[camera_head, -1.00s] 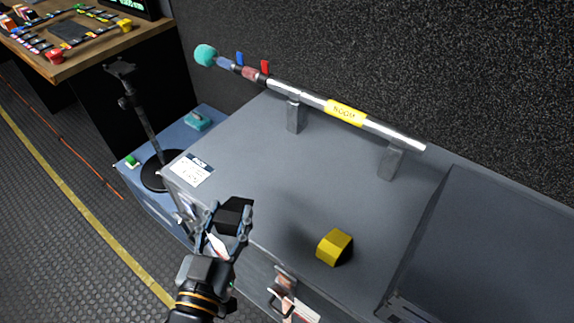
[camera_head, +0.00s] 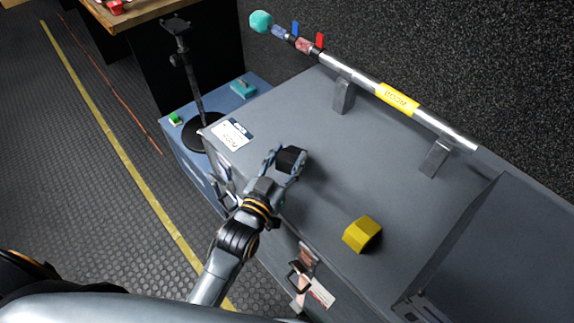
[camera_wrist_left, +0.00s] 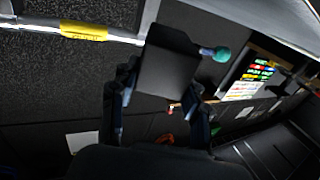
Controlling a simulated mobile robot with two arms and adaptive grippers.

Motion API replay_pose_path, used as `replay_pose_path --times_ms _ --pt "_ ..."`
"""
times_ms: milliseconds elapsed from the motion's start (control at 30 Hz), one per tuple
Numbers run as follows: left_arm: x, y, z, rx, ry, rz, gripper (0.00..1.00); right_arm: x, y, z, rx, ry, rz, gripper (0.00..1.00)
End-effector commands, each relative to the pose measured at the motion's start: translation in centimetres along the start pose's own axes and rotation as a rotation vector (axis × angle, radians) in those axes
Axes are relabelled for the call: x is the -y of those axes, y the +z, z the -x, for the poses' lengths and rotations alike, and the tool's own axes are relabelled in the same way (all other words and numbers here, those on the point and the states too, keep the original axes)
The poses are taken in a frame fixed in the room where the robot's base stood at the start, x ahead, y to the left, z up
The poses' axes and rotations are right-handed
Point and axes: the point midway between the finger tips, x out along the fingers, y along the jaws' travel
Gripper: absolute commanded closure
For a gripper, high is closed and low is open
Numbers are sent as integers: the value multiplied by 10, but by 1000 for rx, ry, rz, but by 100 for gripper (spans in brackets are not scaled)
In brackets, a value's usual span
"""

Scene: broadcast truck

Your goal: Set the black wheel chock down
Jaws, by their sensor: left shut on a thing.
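The black wheel chock (camera_head: 291,159) is held between the fingers of my left gripper (camera_head: 284,166), over the left part of the grey case top (camera_head: 330,205). A dark shadow lies on the top just right of it; I cannot tell whether the chock touches the surface. In the left wrist view the chock (camera_wrist_left: 168,62) fills the middle, with a finger of the left gripper (camera_wrist_left: 160,95) on each side. My right gripper is not in view.
A yellow chock (camera_head: 362,234) sits near the front edge. A boom pole (camera_head: 360,82) rests on two grey supports along the back. A white label (camera_head: 232,134) is at the left corner. A black stand (camera_head: 190,80) is beyond. The middle top is clear.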

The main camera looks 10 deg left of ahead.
Motion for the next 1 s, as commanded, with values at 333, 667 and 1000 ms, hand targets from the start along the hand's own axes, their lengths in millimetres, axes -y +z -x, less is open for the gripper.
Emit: replay_pose_path --times_ms 333,667,1000 --pt "2 36 -4 -1 -1 0 88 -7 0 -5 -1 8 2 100" --pt "2 39 -4 -1 -1 -1 88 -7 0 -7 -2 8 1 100" --pt "2 38 -4 0 -1 -1 31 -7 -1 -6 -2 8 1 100"
